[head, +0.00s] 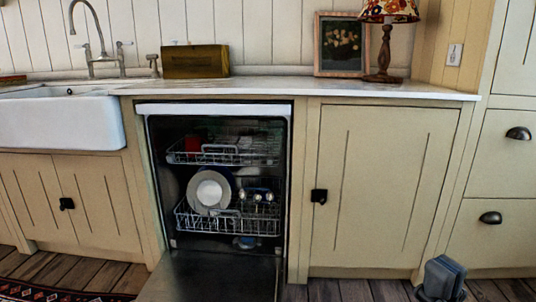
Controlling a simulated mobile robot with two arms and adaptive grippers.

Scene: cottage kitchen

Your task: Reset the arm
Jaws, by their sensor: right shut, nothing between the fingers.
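My right gripper (443,277) shows at the bottom right of the head view, low in front of the cream cabinet. It is shut and holds nothing. It appears apart from the cabinet and from the dishwasher. Most of my right arm is out of the picture. My left gripper is not in view.
An open dishwasher (278,165) has its door (210,278) folded down at the centre. Its lower rack (235,226) holds a white plate (209,191). A lamp (385,50) and picture frame (340,72) stand on the counter. Floor shows right of the door.

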